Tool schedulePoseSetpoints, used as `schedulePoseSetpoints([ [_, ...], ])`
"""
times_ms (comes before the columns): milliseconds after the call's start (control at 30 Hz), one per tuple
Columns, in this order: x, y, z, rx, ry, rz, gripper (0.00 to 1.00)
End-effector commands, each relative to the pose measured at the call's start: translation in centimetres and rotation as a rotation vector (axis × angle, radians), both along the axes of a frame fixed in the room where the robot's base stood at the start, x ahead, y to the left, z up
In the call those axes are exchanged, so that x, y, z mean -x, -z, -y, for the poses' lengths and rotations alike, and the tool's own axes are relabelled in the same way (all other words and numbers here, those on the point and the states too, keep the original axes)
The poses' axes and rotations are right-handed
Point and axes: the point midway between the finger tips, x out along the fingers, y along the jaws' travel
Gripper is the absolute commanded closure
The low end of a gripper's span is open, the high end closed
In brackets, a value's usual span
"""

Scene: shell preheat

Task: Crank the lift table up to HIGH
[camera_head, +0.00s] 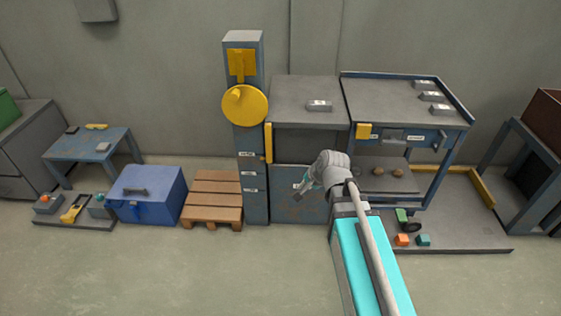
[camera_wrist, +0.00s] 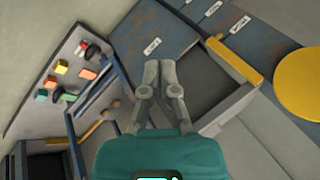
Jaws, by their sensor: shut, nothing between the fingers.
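A tall blue-grey column (camera_head: 252,150) stands against the wall left of a grey cabinet. A round yellow wheel (camera_head: 245,105) with a small knob is on its upper front, below a yellow bracket (camera_head: 242,65). Several small labels run down the column, too small to read. The wheel also shows at the right of the wrist view (camera_wrist: 302,82). My gripper (camera_head: 300,191) is in front of the cabinet's lower panel, right of and below the wheel and apart from it. In the wrist view its fingertips (camera_wrist: 159,68) are together and empty. I cannot tell which part is the lift table's platform.
The grey cabinet (camera_head: 310,95) has an open recess and a yellow bar (camera_head: 268,143). A blue-framed bench (camera_head: 390,95) stands right of it. A wooden pallet (camera_head: 212,188) and blue chest (camera_head: 148,196) stand left of the column. The front floor at left is clear.

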Motion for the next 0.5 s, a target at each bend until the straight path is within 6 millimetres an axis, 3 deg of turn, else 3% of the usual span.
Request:
schedulePoseSetpoints([
  [200, 5.6, 2.0, 6.8, 0.280, -0.284, -0.127, 1.00],
  [333, 8.3, 2.5, 9.8, 0.381, -0.421, -0.209, 1.00],
  [500, 10.4, 2.6, 12.0, 0.443, -0.528, -0.280, 1.00],
])
